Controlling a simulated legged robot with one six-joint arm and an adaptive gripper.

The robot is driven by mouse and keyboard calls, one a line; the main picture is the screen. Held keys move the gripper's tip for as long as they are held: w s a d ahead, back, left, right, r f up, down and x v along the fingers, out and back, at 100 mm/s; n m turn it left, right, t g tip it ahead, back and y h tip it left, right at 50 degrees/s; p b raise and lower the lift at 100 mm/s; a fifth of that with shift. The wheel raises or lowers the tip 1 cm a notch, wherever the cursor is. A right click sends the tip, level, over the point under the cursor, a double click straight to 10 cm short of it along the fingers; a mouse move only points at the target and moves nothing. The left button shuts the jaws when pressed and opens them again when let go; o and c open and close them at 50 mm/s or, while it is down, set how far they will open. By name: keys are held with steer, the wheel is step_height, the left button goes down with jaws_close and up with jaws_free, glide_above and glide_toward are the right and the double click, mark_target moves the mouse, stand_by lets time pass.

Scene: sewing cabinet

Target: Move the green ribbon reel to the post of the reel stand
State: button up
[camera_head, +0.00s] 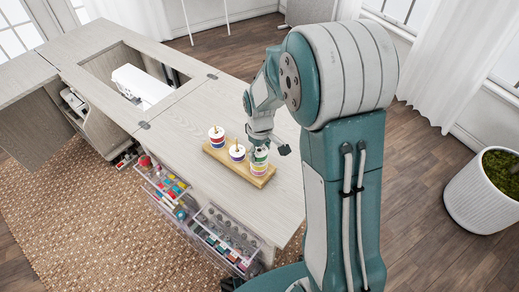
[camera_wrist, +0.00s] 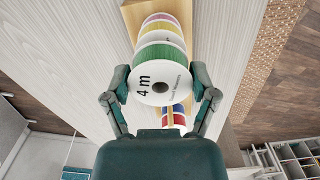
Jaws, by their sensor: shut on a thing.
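The green ribbon reel (camera_wrist: 161,53) has white flanges, one marked "4 m". My gripper (camera_wrist: 160,84) is shut on it, one finger at each side. In the head view, my gripper (camera_head: 260,149) holds the green reel at the right end of the wooden reel stand (camera_head: 214,156), directly above a yellow and pink reel (camera_head: 258,170). This lower reel also shows beyond the green one in the wrist view (camera_wrist: 160,26). The right end's post tip is hidden, so I cannot tell whether the post is inside the green reel or whether the reels touch.
A white sewing machine (camera_head: 142,85) sits in the cabinet top (camera_head: 178,150). Open drawers (camera_head: 228,240) hang off the front. The tabletop around the stand is clear.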

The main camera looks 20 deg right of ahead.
steer(key=shift+f, duration=0.1)
steer(key=o, duration=0.9)
steer(key=shift+c, duration=0.2)
step_height(320, 180, up, 12)
stand_by(0.4)
